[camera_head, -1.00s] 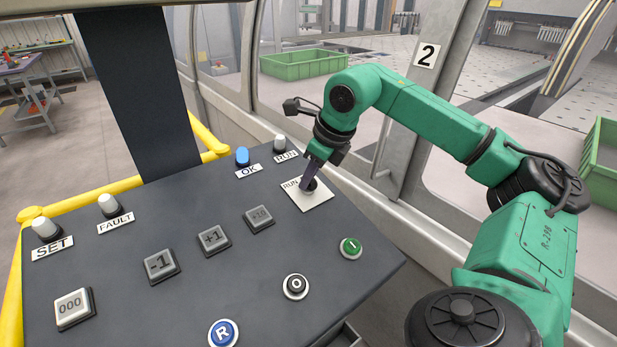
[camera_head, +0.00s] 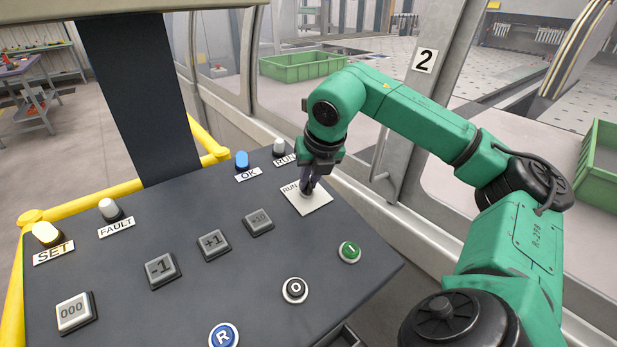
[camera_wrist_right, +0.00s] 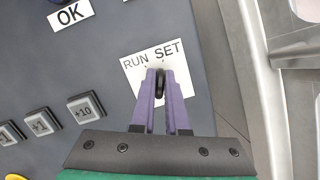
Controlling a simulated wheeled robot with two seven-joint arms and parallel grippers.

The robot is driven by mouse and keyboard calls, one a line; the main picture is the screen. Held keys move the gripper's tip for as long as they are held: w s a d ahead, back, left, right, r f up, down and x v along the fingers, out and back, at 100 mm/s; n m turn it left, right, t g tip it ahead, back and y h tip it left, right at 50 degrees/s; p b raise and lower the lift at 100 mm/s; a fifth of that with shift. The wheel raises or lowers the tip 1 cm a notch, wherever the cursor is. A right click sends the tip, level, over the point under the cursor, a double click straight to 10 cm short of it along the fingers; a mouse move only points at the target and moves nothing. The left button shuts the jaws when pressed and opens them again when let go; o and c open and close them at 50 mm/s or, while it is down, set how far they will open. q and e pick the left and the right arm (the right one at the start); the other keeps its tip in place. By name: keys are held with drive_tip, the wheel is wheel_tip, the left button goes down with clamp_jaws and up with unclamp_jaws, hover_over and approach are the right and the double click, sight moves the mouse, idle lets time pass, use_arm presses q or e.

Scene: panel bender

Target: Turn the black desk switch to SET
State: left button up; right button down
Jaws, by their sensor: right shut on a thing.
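The black desk switch (camera_wrist_right: 160,84) stands on a white plate (camera_head: 312,203) marked RUN and SET at the desk's far right corner. My right gripper (camera_head: 307,186) reaches down onto it from above. In the right wrist view its two purple fingers (camera_wrist_right: 160,88) are shut on the switch, one on each side. The fingers hide most of the switch, so its exact pointing is hard to read. The SET lamp (camera_head: 46,233) at the desk's left glows pale yellow. My left gripper is not in view.
The dark desk (camera_head: 215,285) also carries the FAULT lamp (camera_head: 109,208), blue OK lamp (camera_head: 242,159), white RUN lamp (camera_head: 280,147), several grey push buttons and a green button (camera_head: 349,251). A yellow rail (camera_head: 130,185) and a window post (camera_head: 420,110) stand behind.

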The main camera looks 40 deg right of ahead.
drive_tip(key=shift+r+m, duration=0.15)
drive_tip(key=shift+m, duration=0.45)
drive_tip(key=c, duration=0.9)
unclamp_jaws()
drive_tip(key=p+v, duration=0.5)
drive_tip(key=v, duration=0.9)
drive_tip(key=shift+a+r, duration=0.15)
drive_tip(key=shift+r, duration=0.05)
